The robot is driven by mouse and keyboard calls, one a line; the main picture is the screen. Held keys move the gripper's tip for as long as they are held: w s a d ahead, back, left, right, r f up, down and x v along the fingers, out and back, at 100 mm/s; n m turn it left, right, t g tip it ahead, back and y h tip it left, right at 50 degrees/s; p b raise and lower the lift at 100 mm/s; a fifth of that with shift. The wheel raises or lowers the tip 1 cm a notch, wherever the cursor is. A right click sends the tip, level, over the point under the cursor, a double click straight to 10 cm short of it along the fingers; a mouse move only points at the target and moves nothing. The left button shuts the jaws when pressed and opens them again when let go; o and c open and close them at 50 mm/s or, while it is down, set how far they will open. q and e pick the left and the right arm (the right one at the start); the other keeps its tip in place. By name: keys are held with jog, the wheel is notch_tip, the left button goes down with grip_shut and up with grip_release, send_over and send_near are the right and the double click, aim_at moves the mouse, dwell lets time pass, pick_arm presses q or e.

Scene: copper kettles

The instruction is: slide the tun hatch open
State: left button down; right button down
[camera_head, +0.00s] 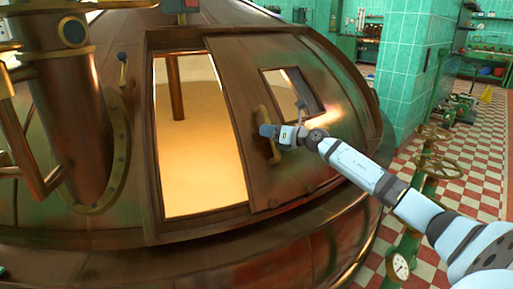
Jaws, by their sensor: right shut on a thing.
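The tun (113,217) is a large domed copper vessel filling the left and middle of the head view. Its hatch (238,108) is a copper panel with a small window, set to the right of a tall opening (200,150) that shows a bright, tan interior. A curved brass handle (274,155) stands on the hatch's left part. My right gripper (270,131) is at this handle and shut on it; the fingertips are small and partly hidden. My right arm reaches in from the lower right. My left gripper is out of view.
A thick copper pipe (66,110) rises from the tun at left. Green pipework with valve wheels (432,166) and a gauge (400,267) stands at right, near my right arm. A green tiled pillar (415,60) is behind. Red and white checkered floor (480,180) shows at right.

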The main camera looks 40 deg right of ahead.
aim_at(306, 123)
jog(key=shift+y, duration=0.3)
jog(key=d+b, duration=0.1)
jog(key=d, duration=0.4)
jog(key=s+d+b, duration=0.1)
jog(key=d, duration=0.1)
jog(key=shift+d+f+b, duration=0.15)
jog(key=shift+d+b, duration=0.15)
jog(key=shift+d, duration=0.1)
jog(key=shift+n+g+y, duration=0.4)
jog(key=shift+n+y, duration=0.2)
jog(key=shift+y, duration=0.2)
jog(key=d, duration=0.2)
jog(key=s+d, duration=0.1)
jog(key=d, duration=0.4)
jog(key=shift+s+d+f, duration=0.1)
jog(key=shift+s, duration=0.15)
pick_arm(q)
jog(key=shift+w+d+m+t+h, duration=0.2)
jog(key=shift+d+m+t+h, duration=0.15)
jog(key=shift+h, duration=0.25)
pick_arm(e)
jog(key=shift+s, duration=0.1)
